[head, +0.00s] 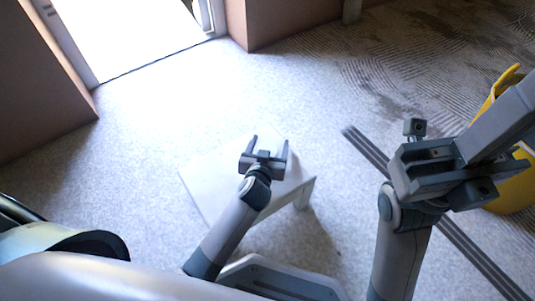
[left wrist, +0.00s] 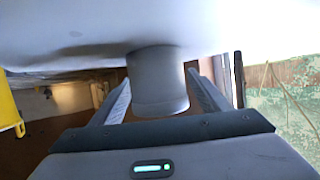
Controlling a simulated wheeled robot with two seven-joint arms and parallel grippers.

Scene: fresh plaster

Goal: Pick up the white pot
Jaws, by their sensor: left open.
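The white pot (left wrist: 158,85) shows in the left wrist view as a short, plain cylinder, grey in the shade, against a broad white surface. It sits between the two fingers of my left gripper (left wrist: 163,95), which is open around it; I cannot tell whether a finger touches it. In the head view my left gripper (head: 268,145) is over the low white table (head: 212,178), fingers pointing away.
A yellow container (head: 510,190) stands at the right, partly behind my right arm. Long dark bars (head: 470,250) lie near it. A bright doorway (head: 130,35) opens at the back left between brown walls. The pale floor left of the table is clear.

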